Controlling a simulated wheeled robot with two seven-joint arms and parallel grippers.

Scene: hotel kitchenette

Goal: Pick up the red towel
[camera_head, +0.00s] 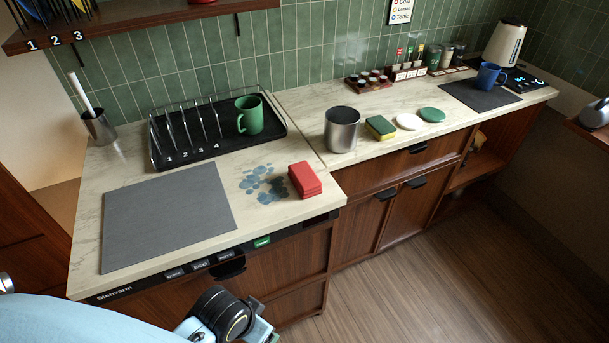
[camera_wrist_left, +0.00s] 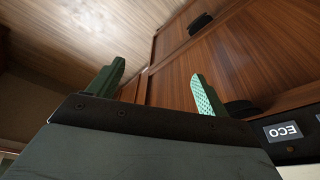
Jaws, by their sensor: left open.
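The red towel (camera_head: 305,180) is a folded red stack lying on the counter in the head view, near the front edge and right beside a patch of blue spots. My left gripper is low in front of the cabinets, below the counter edge, well apart from the towel. In the left wrist view its two green fingers (camera_wrist_left: 158,92) are spread apart with nothing between them. In the head view part of my left arm (camera_head: 225,315) shows at the bottom, and its fingers are mostly hidden. The towel is not in the wrist view. My right gripper is not in view.
A grey mat (camera_head: 168,215) lies left of the blue spots (camera_head: 263,184). A black rack (camera_head: 215,150) with a green mug (camera_head: 249,115) stands behind. A metal canister (camera_head: 342,129), sponge (camera_head: 380,127) and discs stand to the right. The counter front has a dark handle (camera_head: 228,267).

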